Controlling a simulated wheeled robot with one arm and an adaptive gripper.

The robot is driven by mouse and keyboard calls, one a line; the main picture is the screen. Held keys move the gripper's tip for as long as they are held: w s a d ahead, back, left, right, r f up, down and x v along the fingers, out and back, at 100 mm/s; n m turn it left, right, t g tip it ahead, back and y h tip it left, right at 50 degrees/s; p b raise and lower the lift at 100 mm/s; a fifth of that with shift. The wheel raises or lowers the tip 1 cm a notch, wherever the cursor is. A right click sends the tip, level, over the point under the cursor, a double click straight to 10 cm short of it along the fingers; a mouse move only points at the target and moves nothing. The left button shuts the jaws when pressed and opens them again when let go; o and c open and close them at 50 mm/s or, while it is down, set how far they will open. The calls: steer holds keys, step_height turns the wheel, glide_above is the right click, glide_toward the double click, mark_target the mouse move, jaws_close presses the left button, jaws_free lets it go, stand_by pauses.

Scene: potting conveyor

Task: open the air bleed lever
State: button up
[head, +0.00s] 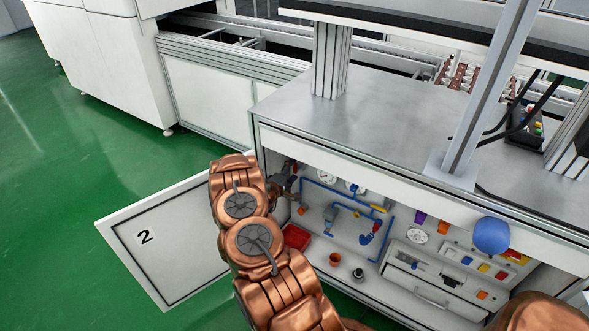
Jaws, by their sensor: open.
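An open cabinet under the metal bench holds a panel with blue pipes (350,207). A yellow lever-like part (378,208) is at the upper right of the pipes, and a blue part with a red detail (369,235) hangs below it. I cannot tell for sure which part is the air bleed lever. My gripper (292,188) is at the left end of the cabinet opening, left of the pipes. It is small and partly hidden by my copper arm; it is open, and I see nothing held in it.
The cabinet door marked 2 (165,240) stands open at left. Gauges (327,177), a red tray (296,237), an orange cup (335,259), a small dark fitting (358,274) and a drawer (432,292) are inside. A blue ball (491,235) shows at the right. Green floor is clear at left.

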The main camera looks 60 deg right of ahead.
steer(key=a, duration=1)
steer(key=shift+s+a, duration=0.25)
steer(key=shift+a, duration=0.1)
stand_by(0.4)
